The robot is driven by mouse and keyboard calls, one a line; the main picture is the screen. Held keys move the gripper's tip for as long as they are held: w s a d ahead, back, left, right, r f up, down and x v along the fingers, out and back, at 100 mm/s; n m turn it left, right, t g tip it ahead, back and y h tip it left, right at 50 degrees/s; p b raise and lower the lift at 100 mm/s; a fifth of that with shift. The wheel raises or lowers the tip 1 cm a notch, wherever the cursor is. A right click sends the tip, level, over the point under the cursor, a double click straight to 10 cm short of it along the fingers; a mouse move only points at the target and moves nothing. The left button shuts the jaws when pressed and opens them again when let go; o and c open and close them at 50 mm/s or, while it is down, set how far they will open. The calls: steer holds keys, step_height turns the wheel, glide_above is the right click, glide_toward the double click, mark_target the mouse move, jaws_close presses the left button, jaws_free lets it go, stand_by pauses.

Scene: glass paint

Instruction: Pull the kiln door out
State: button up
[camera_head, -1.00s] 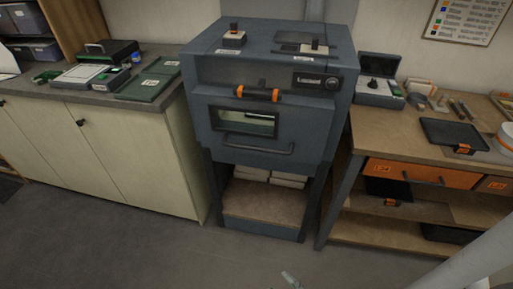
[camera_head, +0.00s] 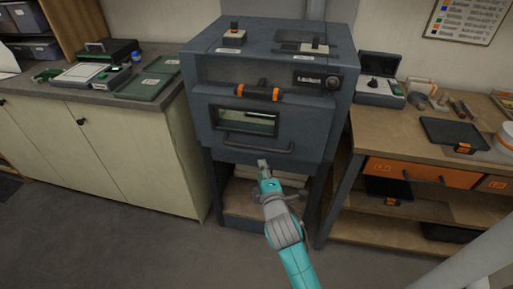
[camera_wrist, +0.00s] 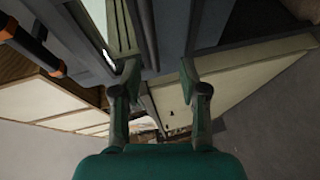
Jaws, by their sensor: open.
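The kiln (camera_head: 205,90) is a dark blue-grey box on a stand. Its door (camera_head: 225,150) appears closed and has a small window (camera_head: 246,121). A dark bar handle (camera_head: 240,143) runs across the door below the window. A black and orange latch bar (camera_head: 258,92) sits above the window and also shows in the wrist view (camera_wrist: 33,43). My gripper (camera_head: 263,164) is in front of the kiln, just below the bar handle in the head view. In the wrist view my gripper (camera_wrist: 159,70) is open, with the bar handle (camera_wrist: 147,30) ahead of its fingertips. Contact is not visible.
A pale cabinet (camera_head: 110,150) with trays on top stands to the left. A workbench (camera_head: 400,140) with orange drawers stands close on the right. Pale blocks lie on the shelf under the kiln, partly hidden by my arm. The floor in front is clear.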

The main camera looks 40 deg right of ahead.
mark_target(257, 147)
steer(key=x, duration=0.4)
steer(key=r+x, duration=0.1)
steer(key=x, duration=0.7)
steer(key=shift+d+r, duration=0.25)
steer(key=shift+d, duration=0.2)
steer(key=shift+c, duration=0.2)
jaws_close()
